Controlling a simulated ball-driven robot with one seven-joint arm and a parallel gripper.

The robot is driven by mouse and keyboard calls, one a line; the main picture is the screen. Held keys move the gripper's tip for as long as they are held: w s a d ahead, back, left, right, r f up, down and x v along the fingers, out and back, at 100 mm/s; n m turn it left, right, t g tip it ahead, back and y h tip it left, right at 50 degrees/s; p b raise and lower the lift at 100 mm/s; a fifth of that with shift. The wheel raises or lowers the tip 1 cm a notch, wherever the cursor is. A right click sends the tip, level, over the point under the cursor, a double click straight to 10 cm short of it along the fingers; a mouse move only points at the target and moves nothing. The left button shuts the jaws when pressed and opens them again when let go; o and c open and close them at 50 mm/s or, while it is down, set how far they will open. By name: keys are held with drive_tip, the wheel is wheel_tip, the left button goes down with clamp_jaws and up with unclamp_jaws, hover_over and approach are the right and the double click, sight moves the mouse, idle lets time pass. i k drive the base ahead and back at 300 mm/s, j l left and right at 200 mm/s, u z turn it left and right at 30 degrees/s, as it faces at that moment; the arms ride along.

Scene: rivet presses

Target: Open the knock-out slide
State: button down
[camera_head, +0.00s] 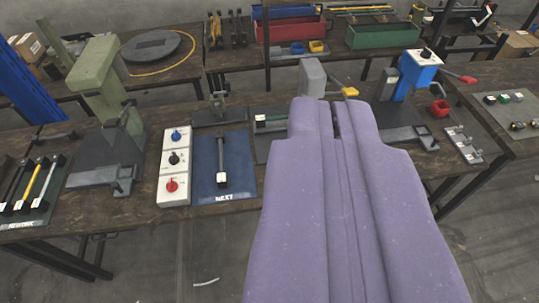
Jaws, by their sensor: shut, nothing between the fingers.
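My purple gripper (336,106) fills the lower middle of the view, shut and empty, its tips over the workbench. A green press (97,80) stands at the left with a grey slide-like part (108,178) at its front. A blue press (415,72) stands at the right; a similar grey part (425,138) shows at its front. A grey press (312,78) with a yellow-tipped lever stands behind my gripper tips, its lower front hidden. No label names the knock-out slide, so I cannot tell which part it is. My gripper appears apart from all of these.
A white panel (174,165) with blue, black and red knobs lies beside a blue mat (226,165) marked NEXT, bearing a dark handled tool. A rework mat (40,190) holds several tools at far left. A red ring-shaped part (440,108) sits near the blue press. Floor shows before the bench.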

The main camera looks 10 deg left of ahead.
sight(281, 125)
drive_tip(key=k+j, duration=0.15)
drive_tip(key=k, duration=0.2)
drive_tip(key=i+l+z, duration=0.25)
drive_tip(key=i, duration=1.1)
drive_tip(key=i+l+z, duration=0.1)
drive_tip(key=i+z, duration=0.2)
drive_tip(key=i, duration=1.05)
